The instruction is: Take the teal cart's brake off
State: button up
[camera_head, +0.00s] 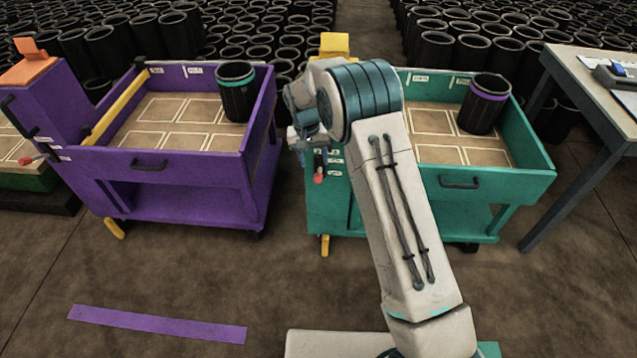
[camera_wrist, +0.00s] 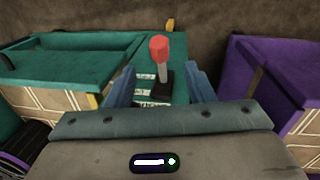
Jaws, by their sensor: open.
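The teal cart (camera_head: 535,187) stands right of centre in the head view, partly hidden behind my arm. A lever with a red knob (camera_head: 319,178) is on its left end panel, beside small white labels. In the wrist view the red knob (camera_wrist: 159,47) stands up on a pale stem from a black base on the teal panel (camera_wrist: 100,67). My gripper (camera_wrist: 160,70) is open, its two blue fingers on either side of the lever and apart from it. In the head view my gripper (camera_head: 306,140) is just above the knob. A yellow foot (camera_head: 325,245) is below the teal cart.
The purple cart (camera_head: 180,210) stands close on the left, with its own red-knobbed lever (camera_head: 28,160). Each cart holds a black sleeve. A grey table (camera_head: 575,75) is at right. The front floor is clear around a purple strip (camera_head: 155,324).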

aim_at(319, 182)
jog(key=f, duration=0.3)
jog(key=d+f, duration=0.1)
jog(key=f, duration=0.7)
jog(key=shift+d, duration=0.25)
grip_shut()
